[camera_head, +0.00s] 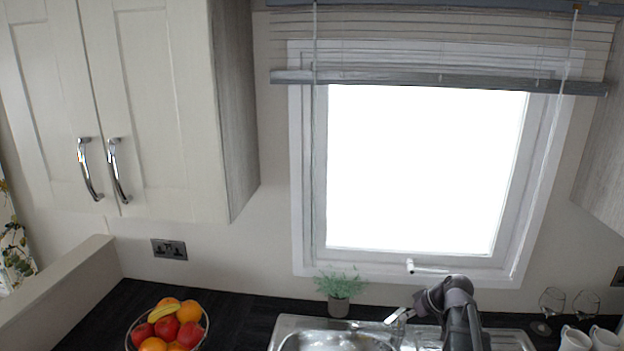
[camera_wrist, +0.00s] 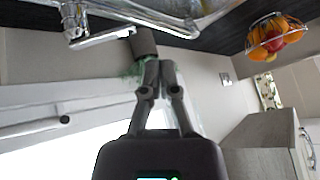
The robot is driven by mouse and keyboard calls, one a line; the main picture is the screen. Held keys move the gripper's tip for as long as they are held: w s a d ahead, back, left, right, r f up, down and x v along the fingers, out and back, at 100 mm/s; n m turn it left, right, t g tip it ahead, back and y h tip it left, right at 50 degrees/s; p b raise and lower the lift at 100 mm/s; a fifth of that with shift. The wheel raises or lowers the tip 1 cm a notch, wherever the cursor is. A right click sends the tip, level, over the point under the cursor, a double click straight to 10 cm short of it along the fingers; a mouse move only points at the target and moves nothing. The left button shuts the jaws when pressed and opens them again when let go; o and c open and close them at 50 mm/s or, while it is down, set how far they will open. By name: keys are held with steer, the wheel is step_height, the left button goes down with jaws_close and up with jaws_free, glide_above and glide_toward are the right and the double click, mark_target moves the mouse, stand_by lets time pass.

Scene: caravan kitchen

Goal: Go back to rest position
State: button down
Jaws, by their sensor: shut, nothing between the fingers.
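My gripper (camera_wrist: 160,68) is shut and empty in the wrist view, its two dark fingers side by side. The picture there is upside down, and the fingertips overlap the small potted plant (camera_wrist: 145,42) from this viewpoint. I cannot tell how far apart they are. In the head view, part of my dark arm rises at the bottom right, in front of the sink (camera_head: 330,338) and below the window (camera_head: 425,170). The fingers cannot be made out clearly there.
The potted plant (camera_head: 340,290) stands behind the sink near the tap (camera_head: 399,315). A fruit bowl (camera_head: 133,338) is at left on the dark counter (camera_head: 235,322). Wine glasses (camera_head: 552,303) and white mugs (camera_head: 575,340) stand at right. Wall cupboards (camera_head: 165,110) hang at left.

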steer(key=s+a+f+m+g+h+b, duration=0.2)
steer(key=s+a+f+m+h, duration=0.1)
steer(key=s+a+f, duration=0.2)
steer(key=s+a+f+m+g+h+b, duration=0.2)
steer(key=s+a+f, duration=0.3)
steer(key=s, duration=0.4)
steer(key=shift+s+a+m+h+b, duration=0.35)
steer(key=shift+m+h+b, duration=0.2)
steer(key=shift+b, duration=0.25)
steer(key=shift+w, duration=0.1)
